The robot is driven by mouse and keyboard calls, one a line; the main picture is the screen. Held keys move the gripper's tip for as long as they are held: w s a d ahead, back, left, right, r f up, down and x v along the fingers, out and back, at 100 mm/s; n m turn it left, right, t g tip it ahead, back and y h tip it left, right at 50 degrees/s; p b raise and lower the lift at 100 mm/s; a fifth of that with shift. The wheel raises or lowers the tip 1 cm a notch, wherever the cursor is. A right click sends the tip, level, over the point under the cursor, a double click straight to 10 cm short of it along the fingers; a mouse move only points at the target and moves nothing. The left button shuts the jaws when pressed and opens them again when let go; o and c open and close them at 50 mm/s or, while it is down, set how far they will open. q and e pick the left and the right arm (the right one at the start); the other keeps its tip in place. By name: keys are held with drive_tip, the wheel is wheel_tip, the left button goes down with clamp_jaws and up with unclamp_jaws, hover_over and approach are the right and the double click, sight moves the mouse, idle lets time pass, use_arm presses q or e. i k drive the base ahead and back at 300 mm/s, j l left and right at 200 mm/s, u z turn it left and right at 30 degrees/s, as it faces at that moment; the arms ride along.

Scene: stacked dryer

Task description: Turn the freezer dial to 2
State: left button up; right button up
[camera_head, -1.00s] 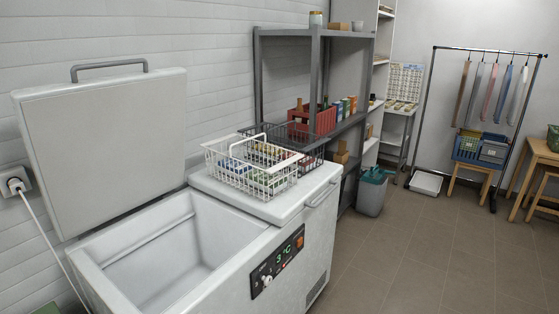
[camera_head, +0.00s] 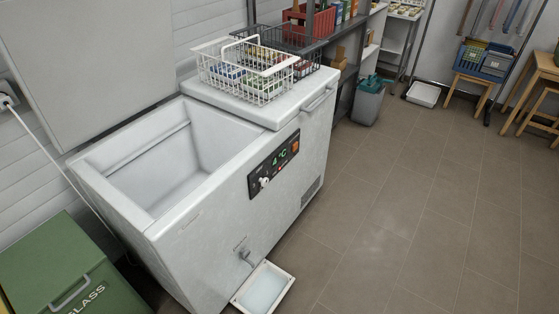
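The white chest freezer (camera_head: 215,230) stands against the wall at the left, its left lid (camera_head: 85,65) raised and its inside empty. On its front is a black control panel (camera_head: 274,165) with a lit green display (camera_head: 280,158) that seems to read 4 °C. A small white dial (camera_head: 264,181) sits at the panel's lower left; its numbers are too small to read. An orange-red switch (camera_head: 295,147) is at the panel's right end. Neither of my grippers is in view.
A white wire basket (camera_head: 246,75) of packages stands on the closed right lid. A shallow tray (camera_head: 263,289) of liquid lies on the floor below a drain tap (camera_head: 245,257). A green glass bin (camera_head: 65,270) is at lower left. The tiled floor (camera_head: 400,220) at right is clear.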

sight(264, 182)
drive_tip(key=i+l+u, duration=0.1)
drive_tip(key=u, duration=0.35)
drive_tip(key=l+u, duration=0.15)
drive_tip(key=u, duration=0.35)
drive_tip(key=i+l+u, duration=0.1)
drive_tip(key=l+u, duration=0.3)
drive_tip(key=l, duration=0.5)
drive_tip(key=l+u, duration=0.45)
drive_tip(key=l, duration=0.45)
